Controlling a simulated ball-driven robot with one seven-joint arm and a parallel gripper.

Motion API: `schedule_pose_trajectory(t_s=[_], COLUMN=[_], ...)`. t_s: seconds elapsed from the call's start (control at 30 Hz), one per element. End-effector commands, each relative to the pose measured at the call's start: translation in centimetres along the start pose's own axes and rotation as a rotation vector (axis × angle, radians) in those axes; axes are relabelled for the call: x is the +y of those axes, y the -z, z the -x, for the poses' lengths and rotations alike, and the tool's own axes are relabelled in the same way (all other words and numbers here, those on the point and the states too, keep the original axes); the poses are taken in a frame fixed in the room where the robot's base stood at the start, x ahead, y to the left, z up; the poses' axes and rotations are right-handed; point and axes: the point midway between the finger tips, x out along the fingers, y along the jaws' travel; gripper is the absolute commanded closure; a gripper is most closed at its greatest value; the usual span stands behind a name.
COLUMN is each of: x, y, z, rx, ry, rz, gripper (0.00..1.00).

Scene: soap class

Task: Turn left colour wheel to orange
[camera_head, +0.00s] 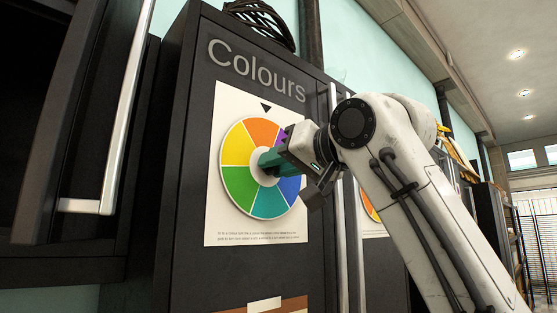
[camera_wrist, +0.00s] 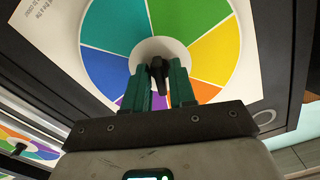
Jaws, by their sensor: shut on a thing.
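The left colour wheel (camera_head: 240,180) is on a white sheet on a dark cabinet door marked "Colours". In the head view its orange wedge (camera_head: 262,131) is at the top, under the black pointer (camera_head: 265,107). Yellow is at upper left, green at lower left, teal at the bottom, blue and purple on the right. My gripper (camera_head: 268,161) is at the wheel's middle. In the wrist view the green fingers of my gripper (camera_wrist: 161,72) are shut on the black knob (camera_wrist: 157,64) at the white hub. My gripper hides part of the wheel there.
A second colour wheel (camera_head: 369,206) is to the right, partly behind my arm. It also shows in the wrist view (camera_wrist: 30,148). Long metal handles (camera_head: 334,115) run between the doors. An open cabinet door (camera_head: 75,125) with a metal handle is at the left.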

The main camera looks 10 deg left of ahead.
Motion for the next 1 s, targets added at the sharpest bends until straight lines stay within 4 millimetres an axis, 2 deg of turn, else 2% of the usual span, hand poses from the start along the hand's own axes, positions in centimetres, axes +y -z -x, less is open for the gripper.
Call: schedule_pose_trajectory(t_s=[0.3, 0.87, 0.9, 1.0], x=[0.14, 0.18, 0.18, 0.16], y=[0.16, 0.13, 0.14, 0.13], z=[0.04, 0.05, 0.06, 0.05], rx=[0.003, 0.004, 0.004, 0.004], ry=[-0.002, -0.003, -0.003, -0.002], rz=[-0.137, -0.17, -0.17, -0.17], gripper=[1.0, 1.0, 0.74, 0.64])
